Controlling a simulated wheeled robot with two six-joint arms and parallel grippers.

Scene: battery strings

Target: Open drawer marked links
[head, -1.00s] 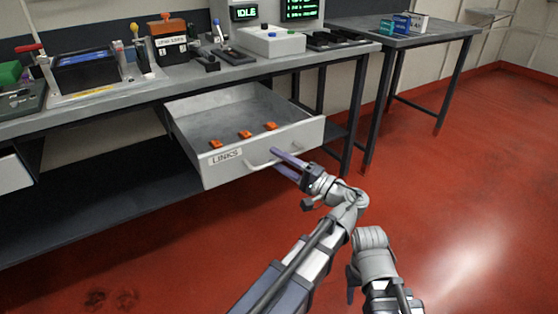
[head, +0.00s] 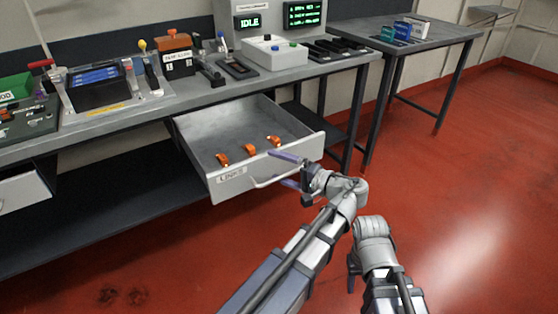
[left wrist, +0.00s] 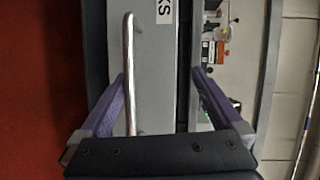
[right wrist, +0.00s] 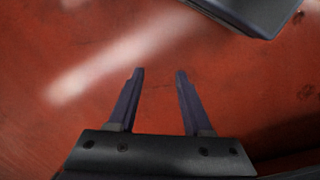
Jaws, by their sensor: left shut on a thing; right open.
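The grey drawer labelled LINKS (head: 205,180) stands pulled well out from under the bench in the head view. Several orange parts (head: 249,149) lie in it. Its bar handle (head: 258,186) is on the front; it also shows in the left wrist view (left wrist: 130,60). My left gripper (head: 277,168) is at the right of the drawer front, its fingers apart across the front panel and handle, one on the drawer's inner side and one outside the handle. My right gripper (right wrist: 160,75) is open and empty above the red floor.
The bench (head: 190,97) above carries a battery tray, an orange-topped box (head: 176,55) and a console. A second drawer (head: 22,188) is at the far left. A side table (head: 440,38) stands at the right. The red floor in front is clear.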

